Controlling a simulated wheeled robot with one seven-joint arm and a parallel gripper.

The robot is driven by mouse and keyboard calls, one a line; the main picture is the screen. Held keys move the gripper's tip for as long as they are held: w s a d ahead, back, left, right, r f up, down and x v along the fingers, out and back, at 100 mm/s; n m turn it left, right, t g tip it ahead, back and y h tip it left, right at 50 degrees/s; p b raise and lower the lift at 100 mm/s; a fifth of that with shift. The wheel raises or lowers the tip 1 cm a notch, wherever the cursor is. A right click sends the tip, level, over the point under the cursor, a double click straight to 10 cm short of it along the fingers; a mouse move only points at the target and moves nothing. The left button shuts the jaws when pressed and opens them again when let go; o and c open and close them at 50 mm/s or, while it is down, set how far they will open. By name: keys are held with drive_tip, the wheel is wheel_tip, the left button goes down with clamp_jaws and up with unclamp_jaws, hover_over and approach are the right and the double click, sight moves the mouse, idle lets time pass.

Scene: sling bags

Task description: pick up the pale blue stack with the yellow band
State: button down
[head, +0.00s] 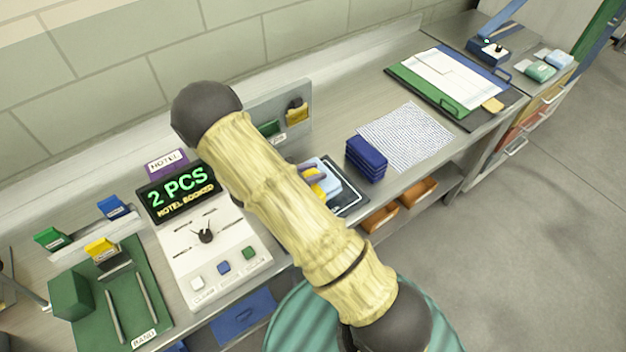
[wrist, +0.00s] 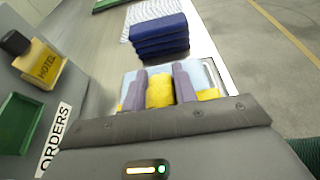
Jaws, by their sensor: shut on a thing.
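The pale blue stack with the yellow band (wrist: 128,82) lies right in front of my gripper in the wrist view. My gripper (wrist: 160,85) has its two purple-grey fingers on either side of the yellow band, shut on the stack. In the head view, the pale blue stack (head: 327,172) shows beside my arm, over a dark tray (head: 350,198) with a light outline. My gripper (head: 313,178) is largely hidden there behind my arm. I cannot tell whether the stack touches the tray.
A dark blue stack (head: 366,158) stands close by, beside a patterned white sheet (head: 405,136). A control panel with a "2 PCS" display (head: 178,192) is left of my arm. An upright grey board with a yellow "HOTEL" tag (wrist: 42,66) stands close on the left.

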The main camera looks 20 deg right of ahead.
drive_tip(key=shift+r+b, duration=0.6)
drive_tip(key=shift+r, duration=2.55)
